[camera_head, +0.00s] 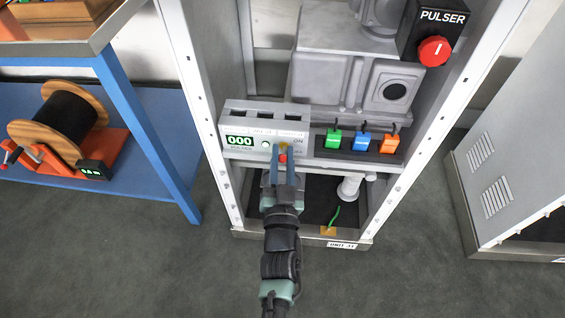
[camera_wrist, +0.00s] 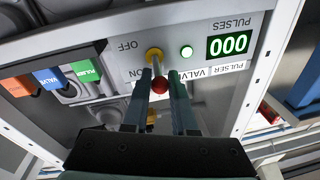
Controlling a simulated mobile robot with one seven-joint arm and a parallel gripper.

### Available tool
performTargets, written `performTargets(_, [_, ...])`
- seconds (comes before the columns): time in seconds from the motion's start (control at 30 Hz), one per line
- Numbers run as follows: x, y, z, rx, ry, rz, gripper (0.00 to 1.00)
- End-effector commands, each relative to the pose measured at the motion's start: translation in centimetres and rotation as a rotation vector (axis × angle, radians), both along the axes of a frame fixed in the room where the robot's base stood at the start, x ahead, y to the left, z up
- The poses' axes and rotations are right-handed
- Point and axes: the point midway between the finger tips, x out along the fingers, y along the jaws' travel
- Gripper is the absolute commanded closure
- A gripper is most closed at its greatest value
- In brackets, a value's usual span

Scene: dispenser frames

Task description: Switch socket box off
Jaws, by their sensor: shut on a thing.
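The grey box (camera_head: 262,120) with the 000 display stands on the rack shelf, and I take it as the socket box. Its toggle switch has a yellow base (camera_wrist: 154,55) and a red knob (camera_wrist: 160,86). The switch lies between OFF and ON labels, with the knob on the ON side in the wrist view. A green lamp (camera_wrist: 186,51) is lit beside it, and the green display (camera_wrist: 229,44) reads 000. My gripper (camera_head: 283,166) is shut on the switch knob, one finger on each side; the wrist view also shows my gripper (camera_wrist: 160,78).
Green (camera_head: 333,138), blue (camera_head: 361,141) and orange (camera_head: 390,144) plugs sit in a row right of the box. Rack posts flank the opening. A red PULSER knob (camera_head: 434,51) is above. A blue bench with a cable reel (camera_head: 62,121) stands left.

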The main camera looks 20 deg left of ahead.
Motion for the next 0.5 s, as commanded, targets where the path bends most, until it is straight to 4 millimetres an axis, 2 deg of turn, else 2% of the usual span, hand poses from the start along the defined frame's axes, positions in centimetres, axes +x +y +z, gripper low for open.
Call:
performTargets(0.03, [-0.1,-0.1,-1.3,0.008,-0.025,-0.001,1.00])
performTargets(0.5, [-0.2,-0.1,-2.5,0.081,-0.280,-0.001,1.00])
